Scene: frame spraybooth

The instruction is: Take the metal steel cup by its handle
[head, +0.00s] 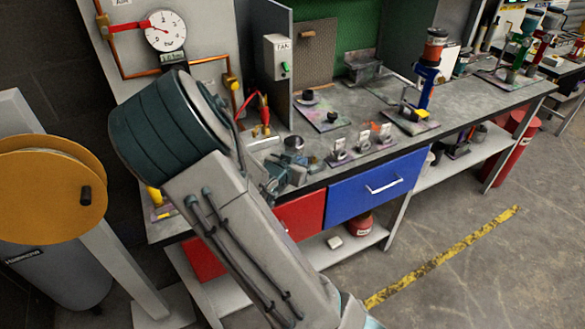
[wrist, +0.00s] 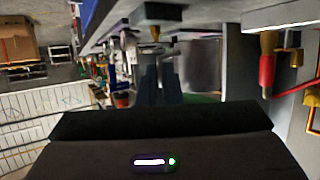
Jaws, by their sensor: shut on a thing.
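The metal steel cup (head: 294,143) is a small grey cylinder with a dark opening, near the front edge of the grey workbench. The handle itself is hidden between the fingers.
The workbench (head: 385,163) runs along the wall. Several small cups on plates (head: 362,140) stand right of the gripper. A red-handled tool (head: 264,112) stands behind, near a grey partition (head: 276,80). A blue drawer (head: 375,186) is below. Floor at right is clear.

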